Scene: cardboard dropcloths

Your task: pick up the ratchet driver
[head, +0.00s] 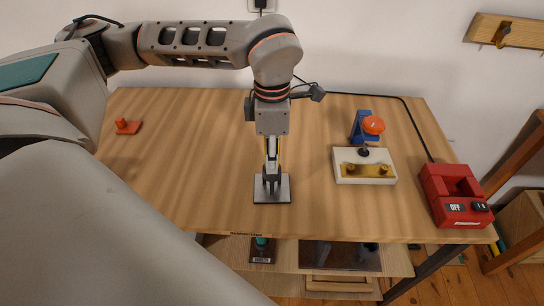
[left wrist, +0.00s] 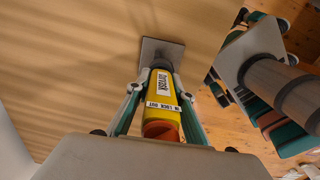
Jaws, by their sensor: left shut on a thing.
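The ratchet driver (left wrist: 163,88) is yellow and black with an orange end and white lettering reading "IN LOCK OUT". It stands upright over a grey square plate (head: 285,196), which also shows in the left wrist view (left wrist: 175,50). My left gripper (head: 271,165) points straight down above the plate. Its two fingers lie on either side of the driver and are shut on it, as the left wrist view (left wrist: 158,110) shows. In the head view the fingers hide most of the driver. I cannot tell whether its lower end touches the plate. My right gripper is not in view.
A white block (head: 350,172) with brass knobs lies right of the plate, with an orange-and-blue object (head: 373,125) behind it. A red power box (head: 452,196) sits at the right edge, its cable along the back. A small orange piece (head: 127,127) is far left. The table (head: 190,140) between is clear.

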